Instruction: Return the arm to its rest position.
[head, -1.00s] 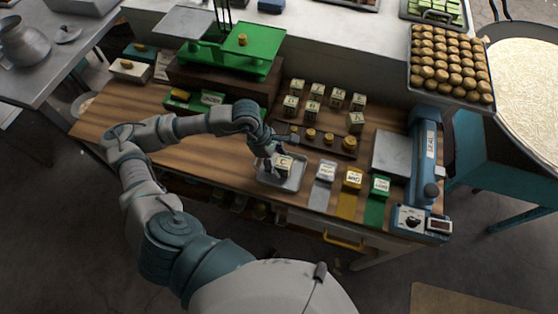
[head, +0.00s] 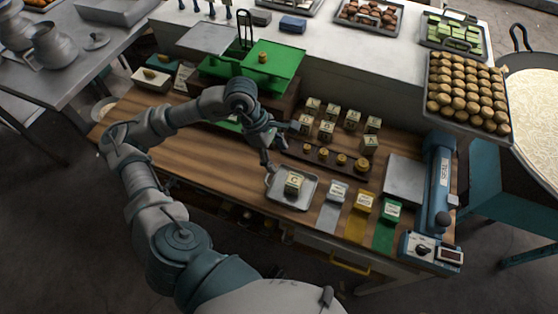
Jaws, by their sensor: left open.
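My left arm comes in from the left and bends over the wooden table (head: 215,165). My left gripper (head: 282,147) is open and empty, above and just behind a small metal tray (head: 306,198). A lettered cube (head: 293,184) sits in the tray, apart from the gripper's fingers. My right gripper is not in view.
Several lettered cubes (head: 326,131) stand behind a dark strip of brass weights (head: 341,159). Grey, yellow and green marked strips (head: 357,224) lie right of the tray. A blue scale (head: 437,190) stands at the right, a green balance (head: 275,65) at the back. The left tabletop is mostly clear.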

